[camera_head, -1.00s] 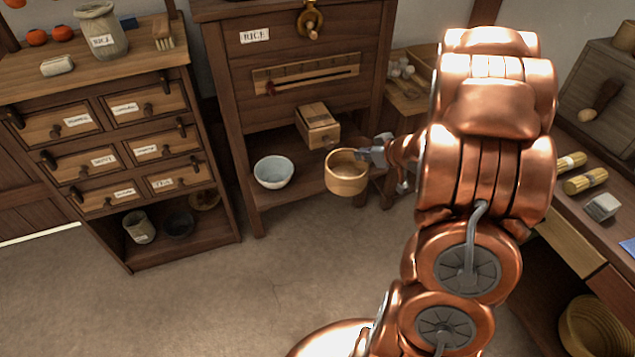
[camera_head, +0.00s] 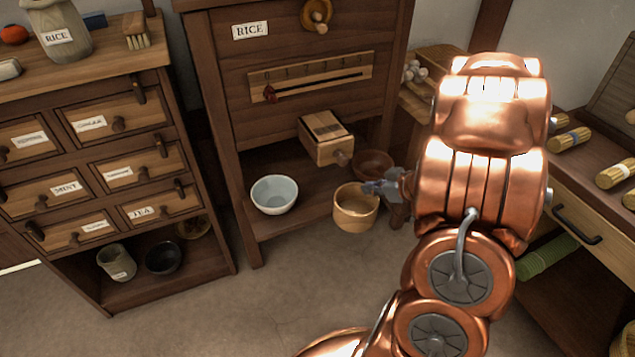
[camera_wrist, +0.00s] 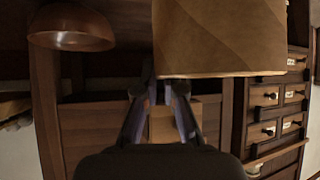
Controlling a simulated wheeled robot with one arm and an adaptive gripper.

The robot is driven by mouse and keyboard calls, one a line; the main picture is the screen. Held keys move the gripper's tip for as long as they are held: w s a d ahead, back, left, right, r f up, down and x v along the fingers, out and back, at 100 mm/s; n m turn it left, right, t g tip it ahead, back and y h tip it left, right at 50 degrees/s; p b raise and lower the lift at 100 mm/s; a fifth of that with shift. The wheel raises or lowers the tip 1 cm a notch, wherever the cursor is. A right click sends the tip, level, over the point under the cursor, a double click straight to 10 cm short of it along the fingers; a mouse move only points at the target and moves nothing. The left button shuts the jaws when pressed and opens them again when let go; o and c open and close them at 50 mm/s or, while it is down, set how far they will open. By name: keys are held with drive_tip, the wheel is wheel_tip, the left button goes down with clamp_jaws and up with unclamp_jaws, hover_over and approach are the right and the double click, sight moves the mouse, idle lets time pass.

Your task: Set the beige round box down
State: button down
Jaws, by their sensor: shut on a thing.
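The beige round box (camera_head: 354,208) is an open, round, light wooden tub, upright in the head view, in front of the rice cabinet's low shelf. My gripper (camera_head: 374,188) is shut on its right side wall. In the wrist view the box (camera_wrist: 220,40) fills the upper middle, close above my gripper's fingers (camera_wrist: 160,90). I cannot tell from the head view whether its base touches the shelf edge or hangs in front of it.
A drawer chest (camera_head: 110,150) is at left. Open floor (camera_head: 240,310) lies in front.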

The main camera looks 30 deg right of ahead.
drive_tip(key=shift+w+d+f+b, duration=0.55)
drive_tip(key=shift+w+f+b, duration=0.35)
drive_tip(key=shift+w, duration=1.8)
drive_tip(key=shift+w+d+f+b, duration=0.5)
drive_tip(key=shift+w+f+b, duration=0.45)
drive_tip(key=shift+w, duration=1.75)
drive_tip(key=shift+w+d+f+b, duration=0.65)
drive_tip(key=shift+w+b, duration=0.4)
drive_tip(key=shift+w, duration=1.65)
drive_tip(key=shift+a, duration=0.1)
drive_tip(key=c, duration=1.6)
unclamp_jaws()
drive_tip(key=shift+p+v, duration=2.6)
drive_tip(key=shift+v, duration=3.45)
